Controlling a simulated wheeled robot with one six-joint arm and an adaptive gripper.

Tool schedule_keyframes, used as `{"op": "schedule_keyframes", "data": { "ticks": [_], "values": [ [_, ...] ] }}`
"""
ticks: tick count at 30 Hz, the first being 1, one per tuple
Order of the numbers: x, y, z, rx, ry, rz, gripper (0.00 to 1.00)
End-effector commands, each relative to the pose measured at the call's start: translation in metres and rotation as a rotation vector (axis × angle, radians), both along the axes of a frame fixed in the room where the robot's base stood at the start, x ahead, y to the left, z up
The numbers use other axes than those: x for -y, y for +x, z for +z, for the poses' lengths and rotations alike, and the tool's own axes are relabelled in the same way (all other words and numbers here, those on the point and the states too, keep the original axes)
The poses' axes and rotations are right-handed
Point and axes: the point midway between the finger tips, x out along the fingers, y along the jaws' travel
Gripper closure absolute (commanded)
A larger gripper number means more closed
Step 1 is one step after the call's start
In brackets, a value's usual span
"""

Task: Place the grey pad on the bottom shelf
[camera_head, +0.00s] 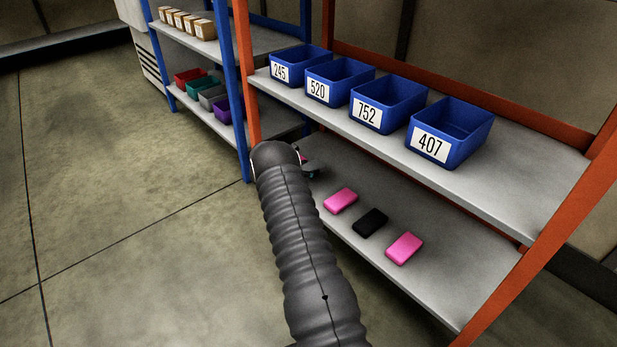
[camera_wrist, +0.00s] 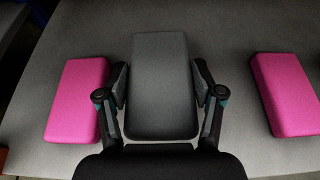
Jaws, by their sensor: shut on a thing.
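The grey pad (camera_wrist: 161,80) is between the two fingers of my gripper (camera_wrist: 160,86) in the wrist view. The fingers press on its left and right sides. The pad is over the bottom shelf (camera_head: 440,293), at its left end; I cannot tell if it touches the surface. In the head view my arm hides most of my gripper (camera_head: 312,170) and the pad. A pink pad (camera_wrist: 77,99) lies to the left of the grey pad and another pink pad (camera_wrist: 286,93) to its right, both apart from it.
Along the bottom shelf lie a pink pad (camera_head: 341,201), a black pad (camera_head: 370,222) and another pink pad (camera_head: 404,248). Several blue numbered bins (camera_head: 452,133) stand on the shelf above. An orange post (camera_head: 246,80) rises close to my arm.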

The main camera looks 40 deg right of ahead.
Motion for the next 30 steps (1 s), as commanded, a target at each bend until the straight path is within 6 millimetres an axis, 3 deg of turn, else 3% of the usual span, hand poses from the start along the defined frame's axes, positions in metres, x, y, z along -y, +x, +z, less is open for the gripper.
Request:
{"op": "schedule_keyframes", "data": {
  "ticks": [8, 20, 21, 23, 24, 30],
  "values": [
    [0.0, 0.0, -0.035, -0.002, 0.0, 0.001, 0.63],
    [0.0, 0.0, -0.04, 0.0, 0.0, 0.0, 0.63],
    [0.0, 0.0, -0.039, 0.0, 0.0, 0.0, 0.28],
    [0.0, -0.001, -0.039, 0.0, 0.0, 0.0, 0.13],
    [0.0, -0.001, -0.039, 0.0, 0.0, 0.0, 0.08],
    [0.0, -0.001, -0.039, 0.0, 0.0, 0.0, 0.08]
  ]
}}
